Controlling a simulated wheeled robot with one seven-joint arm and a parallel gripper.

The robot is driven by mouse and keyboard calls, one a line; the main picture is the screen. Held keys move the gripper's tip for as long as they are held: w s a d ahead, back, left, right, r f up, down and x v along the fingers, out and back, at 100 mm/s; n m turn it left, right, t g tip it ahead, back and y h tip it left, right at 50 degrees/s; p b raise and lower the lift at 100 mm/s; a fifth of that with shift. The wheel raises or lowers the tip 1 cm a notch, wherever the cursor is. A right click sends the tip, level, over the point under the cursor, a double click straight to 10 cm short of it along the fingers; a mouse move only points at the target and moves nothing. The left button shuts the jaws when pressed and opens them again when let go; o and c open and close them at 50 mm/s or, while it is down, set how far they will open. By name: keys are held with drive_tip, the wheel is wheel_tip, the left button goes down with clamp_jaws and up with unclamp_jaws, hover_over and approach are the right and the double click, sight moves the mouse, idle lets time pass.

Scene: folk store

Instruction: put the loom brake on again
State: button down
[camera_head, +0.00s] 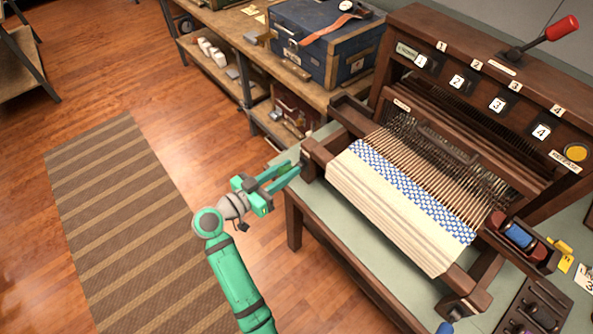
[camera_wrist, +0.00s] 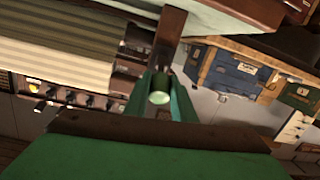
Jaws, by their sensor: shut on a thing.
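The wooden loom (camera_head: 430,238) stands on a pale green-topped table, with white and blue patterned cloth (camera_head: 390,200) on it. My green gripper (camera_head: 289,171) is at the loom's left front corner. It is shut on a small round-ended handle, whose pale end shows between the fingers in the wrist view (camera_wrist: 159,97). This appears to be the brake handle; the fingers hide most of it. A dark wooden part of the loom (camera_wrist: 170,28) lies just beyond the fingers. A separate lever with a red grip (camera_head: 562,28) sticks up from the loom's top beam and leans right.
Numbered tags (camera_head: 497,104) line the loom's upper beam. A shuttle with blue thread (camera_head: 519,236) lies at the right. A blue case (camera_head: 325,45) stands on the wooden bench behind. A striped rug (camera_head: 120,220) covers the floor at left, which is free.

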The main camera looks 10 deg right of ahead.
drive_tip(key=shift+d, duration=0.1)
idle(0.4)
drive_tip(key=c, duration=1.5)
unclamp_jaws()
drive_tip(key=v, duration=1.1)
drive_tip(key=shift+r, duration=0.2)
drive_tip(key=shift+w, duration=0.1)
